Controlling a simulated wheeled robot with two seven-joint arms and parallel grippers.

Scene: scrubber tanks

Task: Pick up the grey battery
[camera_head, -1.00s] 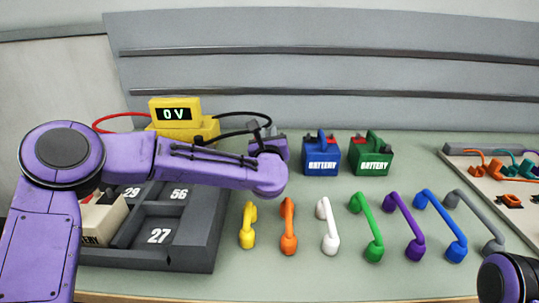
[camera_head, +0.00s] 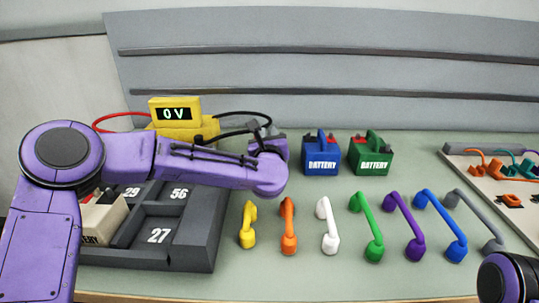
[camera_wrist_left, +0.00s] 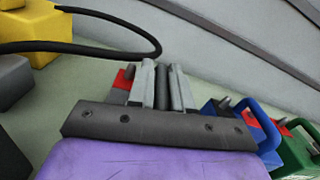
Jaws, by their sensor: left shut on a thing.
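My left gripper (camera_wrist_left: 163,88) is shut, with its two light grey fingers close around a dark part between them. That part appears to be the handle of the grey battery (camera_wrist_left: 123,79), of which only a grey edge and a red terminal show in the left wrist view. In the head view my left gripper (camera_head: 268,138) is at the back of the table, left of the blue battery, and the wrist hides most of the grey battery there. Whether it is clear of the table cannot be told.
A blue battery (camera_head: 321,157) and a green battery (camera_head: 371,158) stand just right of the gripper. A yellow voltmeter (camera_head: 176,116) with cables is behind left. A dark numbered tray (camera_head: 207,225) is front left. Several coloured handles, including a yellow one (camera_head: 247,228), line the front.

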